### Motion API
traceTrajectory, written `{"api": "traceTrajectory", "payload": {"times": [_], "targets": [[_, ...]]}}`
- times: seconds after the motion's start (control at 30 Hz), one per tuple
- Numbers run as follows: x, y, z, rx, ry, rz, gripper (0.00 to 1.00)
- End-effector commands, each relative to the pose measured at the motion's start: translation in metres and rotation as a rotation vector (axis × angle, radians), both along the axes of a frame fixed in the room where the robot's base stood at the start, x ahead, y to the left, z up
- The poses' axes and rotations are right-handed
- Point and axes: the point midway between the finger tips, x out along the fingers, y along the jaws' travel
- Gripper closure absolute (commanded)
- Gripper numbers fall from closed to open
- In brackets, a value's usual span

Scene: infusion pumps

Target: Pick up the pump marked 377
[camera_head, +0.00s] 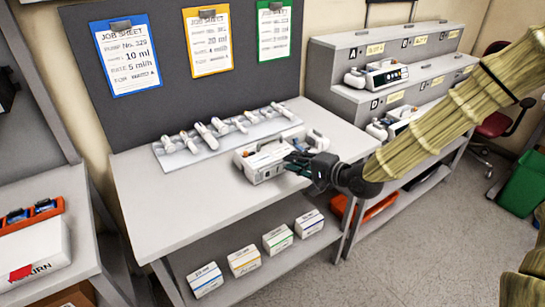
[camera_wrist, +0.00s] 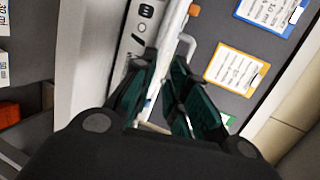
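My gripper (camera_head: 303,163) is at the right end of this pump. In the wrist view, a pump's grey panel with buttons (camera_wrist: 140,27) shows beside my gripper (camera_wrist: 165,62). The dark green fingers are a little apart, with a white edge between their tips. I cannot tell whether they touch or grip it.
Several white syringes (camera_head: 219,128) lie on a rack behind the pump. Another pump (camera_head: 385,75) stands on the lettered shelf unit (camera_head: 345,100) at right. Blue (camera_head: 126,53), yellow (camera_head: 207,41) and green (camera_head: 274,32) job sheets hang on the backboard. The bench's left part is clear.

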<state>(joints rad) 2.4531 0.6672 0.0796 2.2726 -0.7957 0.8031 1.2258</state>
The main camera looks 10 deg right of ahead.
Motion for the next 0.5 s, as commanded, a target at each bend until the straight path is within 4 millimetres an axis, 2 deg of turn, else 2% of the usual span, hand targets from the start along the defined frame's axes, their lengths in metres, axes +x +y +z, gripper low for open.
{"api": "traceTrajectory", "payload": {"times": [0.1, 0.2, 0.5], "targets": [[0.008, -0.005, 0.023, 0.063, -0.038, -0.007, 0.84], [0.011, -0.006, 0.031, 0.086, -0.049, -0.006, 0.84], [0.036, 0.010, 0.027, 0.089, -0.049, -0.006, 0.84]]}}
